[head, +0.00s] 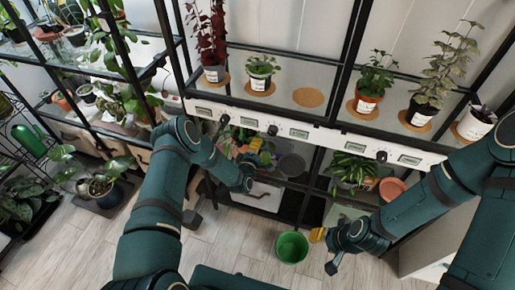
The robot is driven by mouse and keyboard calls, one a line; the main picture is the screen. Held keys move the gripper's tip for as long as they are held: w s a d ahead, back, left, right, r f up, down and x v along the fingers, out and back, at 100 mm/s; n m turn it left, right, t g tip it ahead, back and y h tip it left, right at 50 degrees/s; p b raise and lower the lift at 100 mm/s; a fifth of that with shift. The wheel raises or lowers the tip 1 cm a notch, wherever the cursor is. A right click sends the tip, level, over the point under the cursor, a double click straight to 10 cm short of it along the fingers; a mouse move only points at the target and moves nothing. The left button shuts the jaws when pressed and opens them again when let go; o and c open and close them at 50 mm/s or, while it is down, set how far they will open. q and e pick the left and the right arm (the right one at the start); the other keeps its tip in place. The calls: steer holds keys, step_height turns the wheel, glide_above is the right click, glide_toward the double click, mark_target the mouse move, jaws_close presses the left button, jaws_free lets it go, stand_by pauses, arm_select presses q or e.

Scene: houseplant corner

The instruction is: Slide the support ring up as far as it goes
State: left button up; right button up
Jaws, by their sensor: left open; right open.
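I cannot make out a support ring in the head view. The likeliest places are the taller plants on the upper shelf: a dark red plant (213,35) at the left and a tall pale-leaved plant (447,62) at the right. No ring shows clearly on either. My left gripper (258,150) is open, in front of the lower shelf and below the white rail, apart from the upper pots. My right gripper (322,248) is open, low over the floor beside the green bucket (292,248). Neither gripper visibly holds anything.
A white rail (300,131) with dials and small displays runs along the upper shelf's front edge. Cork mats, one of them empty (308,97), lie on that shelf. Lower-shelf plants (350,170) stand behind my grippers. Pale floor (225,245) is open in front.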

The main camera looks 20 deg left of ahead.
arm_select(q)
steer(key=shift+c, duration=0.4)
jaws_close()
step_height(320, 180, up, 11)
steer(key=p, duration=0.4)
steer(key=shift+f, duration=0.15)
steer(key=shift+o, duration=0.4)
jaws_free()
